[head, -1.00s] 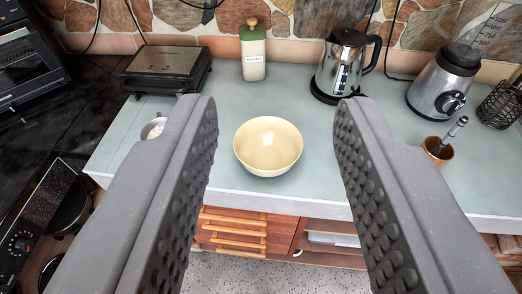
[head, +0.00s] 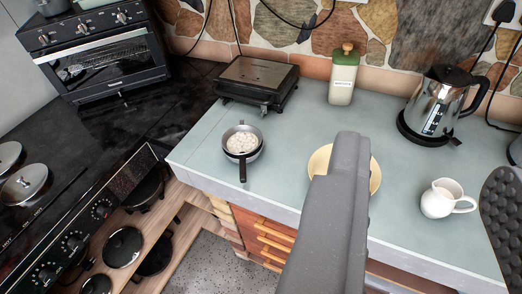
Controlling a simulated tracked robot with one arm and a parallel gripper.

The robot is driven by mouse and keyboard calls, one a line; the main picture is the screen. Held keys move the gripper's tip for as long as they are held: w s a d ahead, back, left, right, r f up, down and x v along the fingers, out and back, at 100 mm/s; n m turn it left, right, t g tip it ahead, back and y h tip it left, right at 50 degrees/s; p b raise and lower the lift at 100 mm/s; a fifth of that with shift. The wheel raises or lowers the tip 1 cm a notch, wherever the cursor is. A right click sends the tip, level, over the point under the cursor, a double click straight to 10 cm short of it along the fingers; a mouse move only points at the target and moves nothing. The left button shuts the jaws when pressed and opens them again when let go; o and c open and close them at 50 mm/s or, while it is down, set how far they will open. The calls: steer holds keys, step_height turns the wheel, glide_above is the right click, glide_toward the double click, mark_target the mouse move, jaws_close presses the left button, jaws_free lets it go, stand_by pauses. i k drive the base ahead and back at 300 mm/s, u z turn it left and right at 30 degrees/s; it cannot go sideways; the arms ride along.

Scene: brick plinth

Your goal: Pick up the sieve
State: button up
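The sieve appears to be the small round metal-rimmed piece (head: 243,140) on the left part of the counter, with a dark handle pointing to the front edge. Pale, lumpy white stuff shows inside its rim. My gripper (head: 425,160) is open and empty, its fingers wide apart to the right of the sieve. The left finger stands in front of a cream bowl (head: 319,160) and hides much of it. The right finger is at the right picture edge, partly cut off.
A white jug (head: 440,200) stands between my fingers in the picture. A grill (head: 257,80), a green-and-cream bottle (head: 343,75) and a kettle (head: 436,105) stand along the back. A black stove (head: 95,130) is at left. Counter around the sieve is clear.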

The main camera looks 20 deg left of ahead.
mark_target(240, 140)
steer(key=z, duration=2.3)
steer(key=k, duration=1.2)
steer(key=u, duration=2)
steer(key=i, duration=0.15)
steer(key=u, duration=0.2)
